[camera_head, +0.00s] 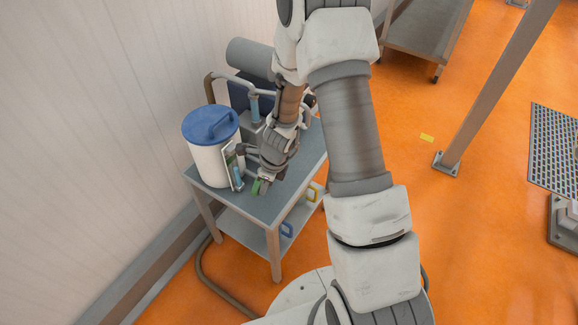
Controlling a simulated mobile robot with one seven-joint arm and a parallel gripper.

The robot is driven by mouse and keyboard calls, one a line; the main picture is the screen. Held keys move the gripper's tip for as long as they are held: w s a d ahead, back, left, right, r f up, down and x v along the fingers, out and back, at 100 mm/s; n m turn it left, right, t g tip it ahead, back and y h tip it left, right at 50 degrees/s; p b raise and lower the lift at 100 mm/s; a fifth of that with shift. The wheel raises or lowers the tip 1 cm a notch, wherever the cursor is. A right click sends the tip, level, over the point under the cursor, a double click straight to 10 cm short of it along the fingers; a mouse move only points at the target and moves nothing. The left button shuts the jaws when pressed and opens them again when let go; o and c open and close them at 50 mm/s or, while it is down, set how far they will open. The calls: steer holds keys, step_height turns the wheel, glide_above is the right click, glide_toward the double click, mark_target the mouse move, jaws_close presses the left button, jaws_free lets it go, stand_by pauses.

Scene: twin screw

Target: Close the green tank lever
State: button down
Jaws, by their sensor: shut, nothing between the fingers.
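A white tank (212,163) with a blue lid (210,124) stands on a small grey table (224,199) against the wall.
A grey motor (250,57) and pipes stand behind the tank. A blue handle (287,229) and a yellow handle (313,191) show below the tabletop. A hose (203,268) lies on the orange floor. A metal post (490,95) stands to the right.

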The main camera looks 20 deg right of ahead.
steer(key=shift+a+m, duration=0.35)
steer(key=shift+m, duration=0.05)
steer(key=shift+w+a+p, duration=0.3)
steer(key=shift+a+p, duration=0.1)
steer(key=shift+a, duration=0.4)
